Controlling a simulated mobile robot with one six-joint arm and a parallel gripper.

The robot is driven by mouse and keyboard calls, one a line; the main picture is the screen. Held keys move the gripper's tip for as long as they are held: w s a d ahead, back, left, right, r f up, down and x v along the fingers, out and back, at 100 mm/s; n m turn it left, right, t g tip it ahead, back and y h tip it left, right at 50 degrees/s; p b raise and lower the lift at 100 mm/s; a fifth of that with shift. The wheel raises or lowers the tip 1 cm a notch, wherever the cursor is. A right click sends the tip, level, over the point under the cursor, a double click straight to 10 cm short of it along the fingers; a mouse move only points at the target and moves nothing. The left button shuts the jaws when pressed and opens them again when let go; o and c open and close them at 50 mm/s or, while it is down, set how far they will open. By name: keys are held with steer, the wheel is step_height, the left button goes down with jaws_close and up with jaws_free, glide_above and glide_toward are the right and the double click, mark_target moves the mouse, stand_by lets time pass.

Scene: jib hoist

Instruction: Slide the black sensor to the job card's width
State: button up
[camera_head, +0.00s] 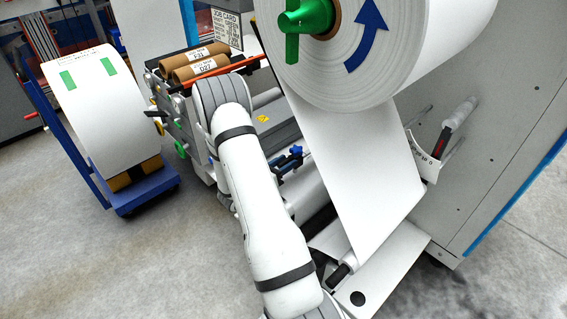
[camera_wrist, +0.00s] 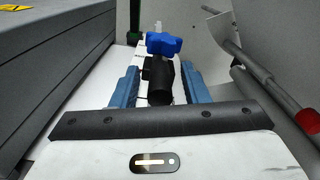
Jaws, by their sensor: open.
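The black sensor (camera_wrist: 158,80) with a blue star-shaped knob (camera_wrist: 165,44) on top shows in the wrist view, straight ahead of my gripper. My gripper (camera_wrist: 160,72) is open, one blue finger to each side of the sensor's black body. I cannot tell whether either finger touches it.
A large white roll (camera_head: 400,40) with a green hub hangs at upper right, its web (camera_head: 352,165) running down close to my arm. A blue cart (camera_head: 145,195) with another roll stands left. In the wrist view, a grey bar (camera_wrist: 270,80) lies right of my gripper.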

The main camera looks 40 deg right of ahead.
jaws_close()
stand_by(0.4)
